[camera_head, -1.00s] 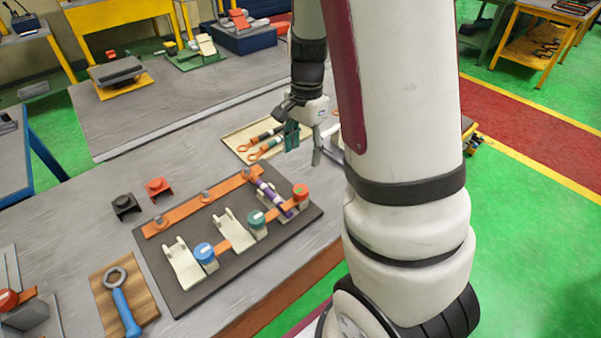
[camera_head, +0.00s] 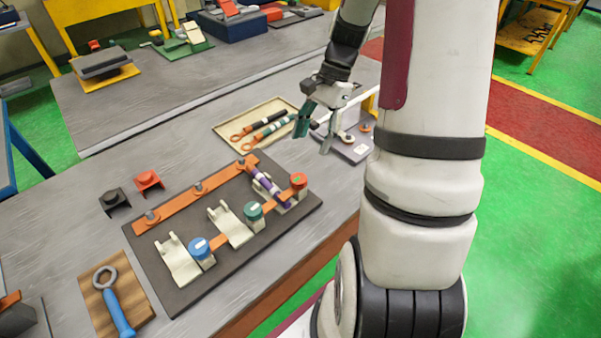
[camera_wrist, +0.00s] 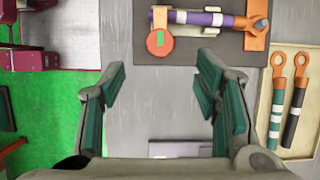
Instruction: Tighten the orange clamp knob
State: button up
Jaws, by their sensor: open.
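The orange clamp knob (camera_head: 299,180) sits at the right end of the dark fixture board (camera_head: 172,295), beside a purple cylinder (camera_head: 270,187) with white bands lying in its cradle. In the wrist view the orange knob (camera_wrist: 159,42) shows near the top, beyond my fingertips, with a green mark on its face; the purple cylinder (camera_wrist: 205,18) is next to it. My gripper (camera_head: 315,132) is open and empty, above the bench behind and right of the board. In the wrist view its green-padded fingers (camera_wrist: 160,85) are spread wide with bare bench between them.
Blue (camera_head: 199,247) and green (camera_head: 254,211) knobs sit on the same board beside empty cradles. A tray (camera_head: 228,128) with banded rods lies behind the board. A wrench (camera_head: 116,305) lies at front left. Black (camera_head: 115,202) and red (camera_head: 148,181) blocks stand left.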

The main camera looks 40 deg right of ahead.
aim_at(299, 178)
jog(key=p+x, duration=0.1)
jog(key=x, duration=0.9)
jog(key=shift+a+f, duration=0.1)
jog(key=shift+f, duration=0.25)
jog(key=shift+c, duration=0.3)
jog(key=c, duration=1.1)
